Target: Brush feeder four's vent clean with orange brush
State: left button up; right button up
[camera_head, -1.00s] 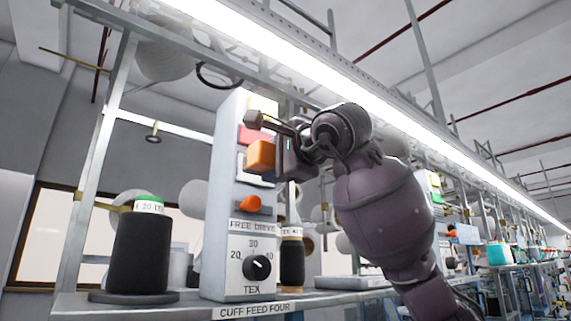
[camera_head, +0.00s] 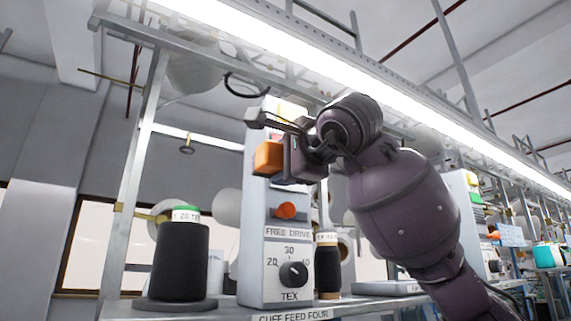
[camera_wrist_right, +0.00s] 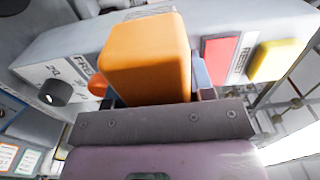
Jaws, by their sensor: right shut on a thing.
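Feeder four (camera_head: 254,225) is a tall pale grey box on the shelf, with the label CUFF FEED FOUR (camera_head: 292,317) below it. My right gripper (camera_head: 283,158) is shut on the orange brush (camera_head: 268,157), a blocky orange piece, in front of the upper panel. The brush also shows large in the right wrist view (camera_wrist_right: 148,60), between the fingers. It overlaps the panel there; I cannot tell whether it touches. I cannot make out the vent; the brush and gripper cover part of the panel. My left gripper is not in view.
The panel has an orange knob (camera_head: 287,211) and a TEX dial (camera_head: 293,274); a red button (camera_wrist_right: 220,60) and yellow button (camera_wrist_right: 276,60) show in the wrist view. A black yarn cone (camera_head: 178,262) stands left, another (camera_head: 327,269) right. A metal post (camera_head: 135,180) rises at left.

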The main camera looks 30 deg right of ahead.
jog(key=shift+w, duration=1.05)
dwell(0.5)
jog(key=shift+w+d, duration=0.1)
jog(key=shift+d, duration=2)
jog(key=shift+w+d, duration=0.15)
jog(key=shift+d, duration=0.85)
jog(key=shift+w+d, duration=0.15)
jog(key=shift+d, duration=0.85)
jog(key=shift+a, duration=0.15)
jog(key=shift+s+a, duration=0.2)
jog(key=shift+a, duration=1.8)
jog(key=shift+s+a, duration=0.2)
jog(key=shift+a, duration=1.8)
jog(key=shift+r, duration=0.1)
jog(key=shift+w+d, duration=0.1)
